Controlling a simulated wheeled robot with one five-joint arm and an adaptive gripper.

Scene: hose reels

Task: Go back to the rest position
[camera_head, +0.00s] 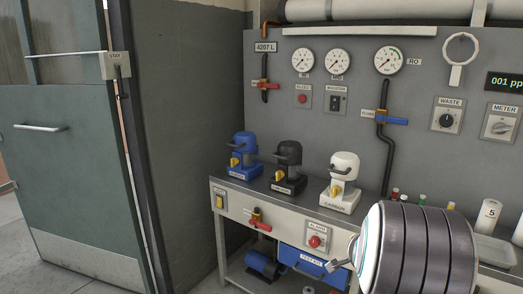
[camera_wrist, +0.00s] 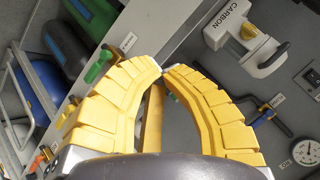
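My gripper (camera_wrist: 163,70) shows in the wrist view with its two yellow ribbed fingers curving together, the tips meeting or nearly so. A yellow bar (camera_wrist: 152,118) shows in the gap between the fingers; I cannot tell whether it is part of the gripper. Nothing is visibly held at the tips. In the head view my arm covers the lower right, in front of the bench, and the fingers are hidden. The white CARBON filter unit (camera_head: 344,183) stands on the bench; it also shows in the wrist view (camera_wrist: 243,38), to the right of the fingers.
A blue filter unit (camera_head: 243,158) and a black one (camera_head: 287,168) stand left of the white one. The bench (camera_head: 235,193) carries a red ALARM button (camera_head: 315,241). Gauges (camera_head: 389,60) and valves line the wall. A grey door (camera_head: 75,150) is at left, with open floor below.

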